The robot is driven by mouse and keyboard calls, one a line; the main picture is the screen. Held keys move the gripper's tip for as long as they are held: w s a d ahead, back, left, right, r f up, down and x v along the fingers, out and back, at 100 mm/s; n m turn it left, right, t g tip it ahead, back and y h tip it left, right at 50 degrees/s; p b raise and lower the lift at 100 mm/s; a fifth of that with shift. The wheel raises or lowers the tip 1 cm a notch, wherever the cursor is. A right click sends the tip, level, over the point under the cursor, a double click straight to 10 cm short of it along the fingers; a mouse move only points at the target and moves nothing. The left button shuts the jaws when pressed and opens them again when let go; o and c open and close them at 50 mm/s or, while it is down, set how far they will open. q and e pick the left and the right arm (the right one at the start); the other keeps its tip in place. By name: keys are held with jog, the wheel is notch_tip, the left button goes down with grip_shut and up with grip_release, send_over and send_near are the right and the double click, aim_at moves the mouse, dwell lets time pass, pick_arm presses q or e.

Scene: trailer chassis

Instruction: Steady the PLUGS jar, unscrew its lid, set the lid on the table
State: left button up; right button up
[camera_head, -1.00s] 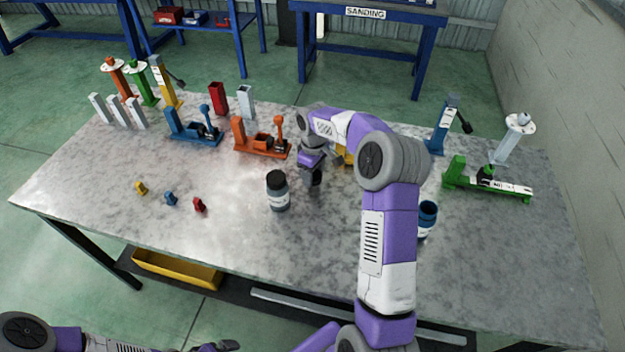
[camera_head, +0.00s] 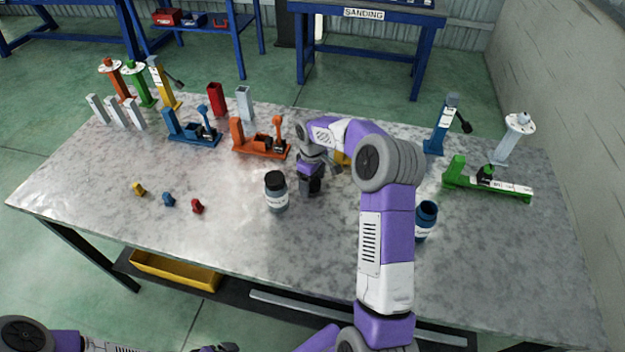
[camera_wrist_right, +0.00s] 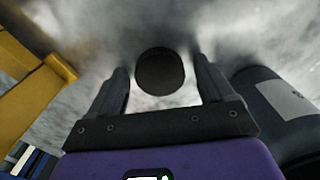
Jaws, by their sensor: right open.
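The jar (camera_head: 277,198), grey-blue with a pale label and a dark top, stands upright on the table; its label is too small to read. It also shows in the right wrist view (camera_wrist_right: 268,92), just right of my right gripper. My right gripper (camera_head: 311,190) is low over the table, right of the jar. In the right wrist view its fingers (camera_wrist_right: 163,85) are open. A dark round disc that looks like a lid (camera_wrist_right: 160,72) shows between them, apart from both. My left gripper (camera_head: 222,348) is at the bottom edge, mostly cut off, far from the jar.
A dark blue jar (camera_head: 426,222) stands right of my arm. An orange fixture (camera_head: 258,145), a blue fixture (camera_head: 190,130) and a green fixture (camera_head: 485,182) stand farther back. Small yellow, blue and red parts (camera_head: 197,207) lie at left. The table's (camera_head: 235,250) front middle is clear.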

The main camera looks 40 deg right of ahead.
aim_at(312, 182)
notch_tip(312, 182, up, 12)
jog(key=p, duration=0.2)
jog(key=shift+r+p, duration=0.2)
jog(key=shift+p, duration=0.1)
